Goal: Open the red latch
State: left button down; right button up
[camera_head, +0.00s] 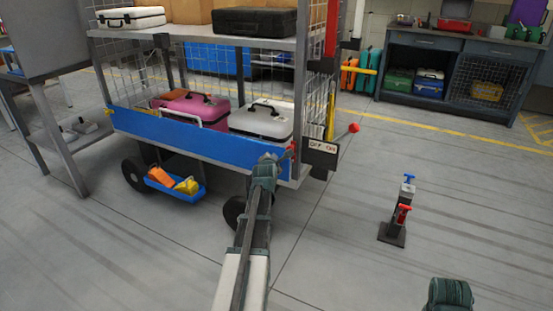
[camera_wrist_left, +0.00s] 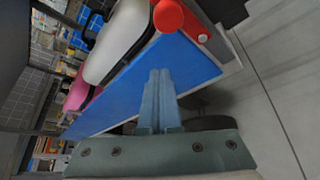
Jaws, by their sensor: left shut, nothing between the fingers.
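The red latch (camera_head: 292,150) is at the right end of the blue front panel (camera_head: 200,135) of the cart. My left gripper (camera_head: 268,158) is in front of the panel's right end, just left of the latch. Its fingers (camera_wrist_left: 160,75) are shut and empty, pointing at the blue panel, with the red knob beyond their tips. The dark green part of my right gripper (camera_head: 450,293) shows at the bottom edge; its fingers are hidden.
A pink case (camera_head: 190,107) and a white case (camera_head: 262,121) stand behind the panel. An OFF/ON box (camera_head: 320,153) and a red-ball lever (camera_head: 354,128) are on the cart's right side. A post with blue and red handles (camera_head: 393,232) stands farther right. Floor between is clear.

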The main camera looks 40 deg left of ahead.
pick_arm(q)
jog(key=d+p+v, duration=0.1)
jog(key=v, duration=0.8)
jog(key=shift+d+f+p, duration=0.2)
jog(key=shift+f+p, duration=0.1)
jog(key=d+f+m+g+h+p, duration=0.25)
jog(key=d+m, duration=0.65)
jog(key=d, duration=0.5)
jog(key=d+f+m+g+h+p, duration=0.15)
jog(key=d+f+m+h, duration=0.25)
jog(key=d+m, duration=0.8)
jog(key=s+d+f+m+g+p, duration=0.1)
jog(key=s+d+m+g, duration=0.3)
jog(key=s+d+m, duration=0.6)
jog(key=s+d+m+g+p, duration=0.2)
jog(key=s+d+m+g, duration=0.4)
jog(key=d, duration=0.6)
notch_tip(320, 180, up, 38)
jog(key=s+t+p, duration=0.2)
jog(key=p, duration=3.6)
jog(key=shift+d, duration=0.15)
